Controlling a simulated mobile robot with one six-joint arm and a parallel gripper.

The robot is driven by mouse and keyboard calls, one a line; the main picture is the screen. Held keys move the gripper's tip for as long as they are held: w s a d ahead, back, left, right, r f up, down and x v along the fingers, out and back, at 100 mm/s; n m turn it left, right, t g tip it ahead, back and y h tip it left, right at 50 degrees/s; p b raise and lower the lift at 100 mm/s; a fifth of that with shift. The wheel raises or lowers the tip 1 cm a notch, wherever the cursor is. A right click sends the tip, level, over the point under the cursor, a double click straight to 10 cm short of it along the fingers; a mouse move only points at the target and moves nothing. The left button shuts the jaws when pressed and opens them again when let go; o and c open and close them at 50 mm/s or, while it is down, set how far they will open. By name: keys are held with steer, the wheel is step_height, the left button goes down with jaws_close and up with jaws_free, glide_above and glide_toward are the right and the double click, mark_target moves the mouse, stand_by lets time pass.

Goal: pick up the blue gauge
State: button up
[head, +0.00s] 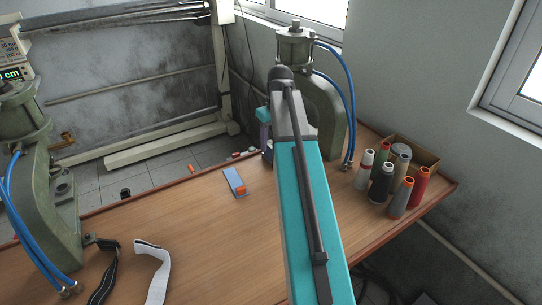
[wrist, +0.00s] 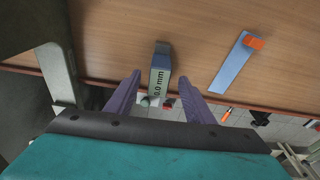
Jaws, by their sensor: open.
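My gripper (wrist: 160,75) is open, with one purple finger on each side of the gauge in the picture. Gaps show between the fingers and the gauge, and I cannot tell how far down the fingers reach. In the head view my arm hides most of this spot, and a purple finger (head: 264,115) shows beside the arm. A flat blue strip with an orange end (wrist: 231,65) lies apart to the right; it also shows in the head view (head: 234,180).
Green presses with blue hoses stand at the left (head: 50,190) and behind my arm (head: 325,95). Several thread spools (head: 381,184) and an open box (head: 425,156) stand at the right. Black and white straps (head: 152,270) lie at the front left. The table's middle is clear.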

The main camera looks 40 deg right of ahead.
mark_target(271, 151)
steer(key=shift+f, duration=0.5)
steer(key=shift+w+f, duration=0.1)
steer(key=shift+f, duration=0.05)
steer(key=shift+w+f+p, duration=0.25)
steer(key=shift+f+p, duration=0.25)
steer(key=shift+f, duration=0.7)
steer(key=shift+w+f+p, duration=0.2)
steer(key=shift+f+p, duration=0.3)
steer(key=shift+f, duration=0.65)
jaws_close()
steer(key=shift+r, duration=0.15)
steer(key=shift+d+r+b, duration=0.1)
steer(key=shift+r+b, duration=0.65)
steer(key=shift+r, duration=0.85)
steer(key=shift+s+a, duration=0.55)
steer(key=shift+a, duration=0.2)
steer(key=s+a+r+b, duration=0.1)
steer(key=s+a+b, duration=0.2)
steer(key=s+a, duration=0.5)
steer(key=a, duration=0.3)
steer(key=shift+s+r, duration=0.25)
steer(key=shift+s, duration=0.15)
